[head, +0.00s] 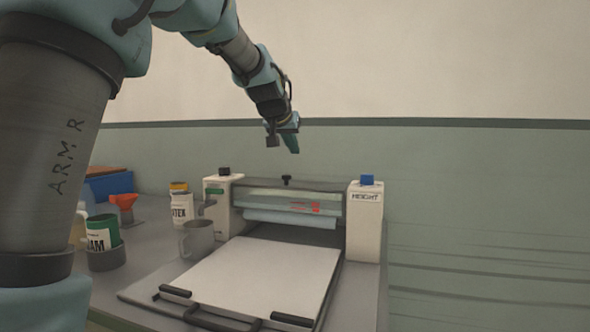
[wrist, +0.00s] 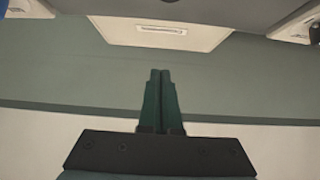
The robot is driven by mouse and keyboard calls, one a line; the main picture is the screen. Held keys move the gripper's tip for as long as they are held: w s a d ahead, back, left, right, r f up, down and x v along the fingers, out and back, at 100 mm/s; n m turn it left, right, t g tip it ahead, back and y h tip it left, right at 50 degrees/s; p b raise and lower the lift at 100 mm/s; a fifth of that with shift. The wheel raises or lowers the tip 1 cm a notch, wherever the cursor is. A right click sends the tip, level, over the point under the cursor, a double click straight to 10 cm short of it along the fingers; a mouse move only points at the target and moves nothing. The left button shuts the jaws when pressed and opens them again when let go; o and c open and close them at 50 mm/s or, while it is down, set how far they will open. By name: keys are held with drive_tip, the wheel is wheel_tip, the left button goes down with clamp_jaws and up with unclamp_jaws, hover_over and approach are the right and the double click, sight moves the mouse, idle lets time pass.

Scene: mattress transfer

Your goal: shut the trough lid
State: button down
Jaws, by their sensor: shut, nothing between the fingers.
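The machine with the trough stands on the bench, between a left post (head: 222,205) and a right post (head: 366,222). A dark grey top piece (head: 318,187) with a black knob (head: 286,180) spans the posts and looks like the trough lid. I cannot tell how far open it is, and the trough's inside is hidden. A dark grey panel (wrist: 190,10) of the machine shows at the top of the wrist view. My gripper (head: 291,145) is above and behind the top piece, apart from it. Its green fingers (wrist: 160,75) are together and empty.
A white flat sheet (head: 260,275) lies on the bed in front of the machine. A grey mug (head: 196,240), a labelled jar (head: 181,205), a green-and-white can (head: 103,232) and a blue box (head: 110,185) stand at the left.

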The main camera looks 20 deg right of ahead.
sight(284, 186)
drive_tip(key=shift+s+a+f+t+h+b, duration=0.9)
drive_tip(key=shift+f+t+h+b, duration=0.15)
drive_tip(key=shift+b, duration=4.1)
drive_tip(key=f+t+h+b, duration=0.1)
drive_tip(key=b, duration=0.6)
drive_tip(key=s+a+t+h+b, duration=0.1)
drive_tip(key=b, duration=0.6)
drive_tip(key=shift+s+a+f+t+b, duration=0.25)
drive_tip(key=shift+s+f+b, duration=0.05)
drive_tip(key=shift+f+b, duration=0.1)
drive_tip(key=b, duration=0.2)
drive_tip(key=h+b, duration=0.1)
drive_tip(key=b, duration=0.1)
drive_tip(key=shift+s+a+f+t, duration=0.1)
drive_tip(key=shift+s+a+t, duration=0.15)
drive_tip(key=shift+t, duration=0.15)
drive_tip(key=shift+s+h+b, duration=0.15)
drive_tip(key=shift+h+b, duration=0.1)
drive_tip(key=shift+b, duration=0.95)
drive_tip(key=b, duration=0.1)
drive_tip(key=f+b, duration=0.1)
drive_tip(key=b, duration=0.1)
drive_tip(key=shift+s+a, duration=0.2)
drive_tip(key=shift+a, duration=0.05)
drive_tip(key=shift+f, duration=0.15)
drive_tip(key=shift+s+a+f+b, duration=0.15)
drive_tip(key=shift+f+b, duration=0.15)
drive_tip(key=shift+b, duration=0.45)
